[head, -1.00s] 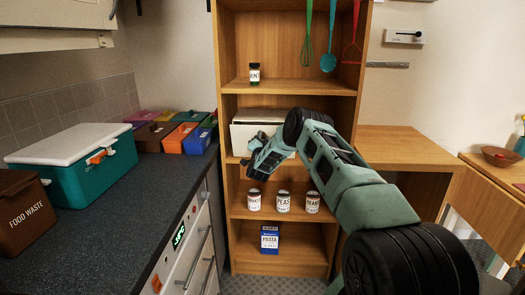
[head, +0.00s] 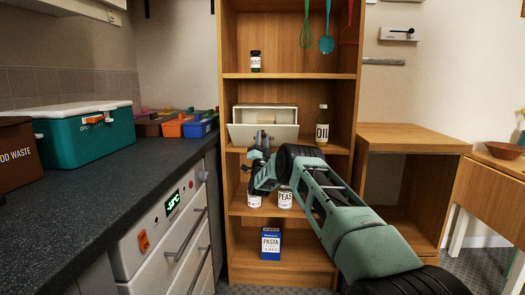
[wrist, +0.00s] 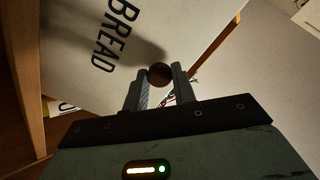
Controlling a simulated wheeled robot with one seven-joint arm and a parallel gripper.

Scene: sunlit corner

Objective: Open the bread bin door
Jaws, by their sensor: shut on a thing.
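The white bread bin (head: 240,114) stands on the middle shelf of the wooden unit. Its front door (head: 283,132) is tipped outward at the top, and the inside shows above it. The door also fills the upper part of the wrist view (wrist: 75,45), with the word BREAD on it. A round brown knob (wrist: 159,72) on the door sits between my fingertips. My gripper (head: 262,141) is shut on this knob, in front of the door; its fingers also show in the wrist view (wrist: 158,84).
An oil bottle (head: 322,125) stands right of the bin. White jars (head: 285,197) and a blue pasta box (head: 271,243) are on lower shelves, one jar partly hidden by my arm. A dark counter (head: 100,190) runs along the left. A low wooden cabinet (head: 412,137) is at right.

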